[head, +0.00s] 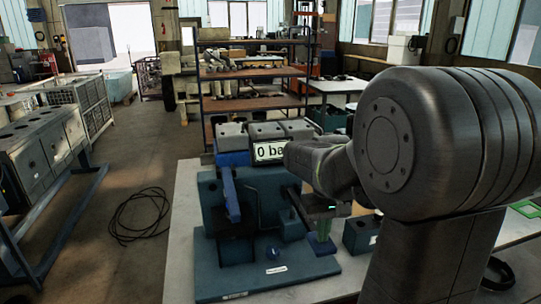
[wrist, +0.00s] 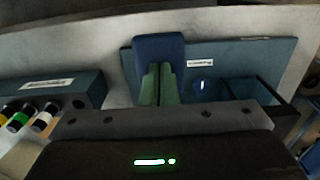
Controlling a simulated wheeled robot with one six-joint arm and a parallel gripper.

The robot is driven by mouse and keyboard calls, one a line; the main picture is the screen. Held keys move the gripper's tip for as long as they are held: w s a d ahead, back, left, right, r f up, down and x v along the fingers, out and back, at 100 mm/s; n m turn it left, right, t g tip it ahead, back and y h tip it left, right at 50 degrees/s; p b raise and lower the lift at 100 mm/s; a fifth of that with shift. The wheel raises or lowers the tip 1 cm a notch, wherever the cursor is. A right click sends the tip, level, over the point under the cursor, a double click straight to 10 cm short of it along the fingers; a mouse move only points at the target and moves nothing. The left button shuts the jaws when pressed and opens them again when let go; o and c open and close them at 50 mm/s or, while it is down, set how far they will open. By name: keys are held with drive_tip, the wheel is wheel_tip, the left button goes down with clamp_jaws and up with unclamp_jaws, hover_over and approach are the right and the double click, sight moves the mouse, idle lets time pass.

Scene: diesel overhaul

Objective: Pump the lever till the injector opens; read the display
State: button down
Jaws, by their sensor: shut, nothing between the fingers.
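The teal pump stand (head: 225,280) stands on the pale bench, with its display (head: 270,151) at the back reading "0 ba", the rest cut off by my arm. A blue upright lever-like part (head: 230,195) is at its left. My gripper (head: 322,229) is over the stand's right end, pointing down, shut and empty. In the wrist view its green fingers (wrist: 159,72) are together in front of a dark blue block (wrist: 158,46); I cannot tell whether they touch it. The stand's base plate (wrist: 230,52) also shows there. The injector cannot be made out.
A small round knob (head: 272,252) is on the stand's front. Shelving (head: 255,103) stands behind. A cable coil (head: 140,213) lies on the floor at left.

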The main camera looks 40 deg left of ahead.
drive_tip(key=shift+f+b, duration=1.85)
drive_tip(key=shift+f, duration=1.4)
wheel_tip(320, 180, up, 8)
drive_tip(key=p, duration=0.7)
drive_tip(key=shift+s+d+r, duration=0.15)
drive_tip(key=shift+r, duration=0.1)
drive_tip(key=shift+f, duration=0.1)
drive_tip(key=shift+f+b, duration=2.8)
drive_tip(key=shift+f, duration=1.35)
wheel_tip(320, 180, up, 8)
drive_tip(key=p, duration=0.7)
drive_tip(key=shift+s+d+r, duration=0.1)
drive_tip(key=shift+d+r, duration=0.05)
drive_tip(key=shift+r, duration=0.05)
drive_tip(key=shift+f, duration=0.15)
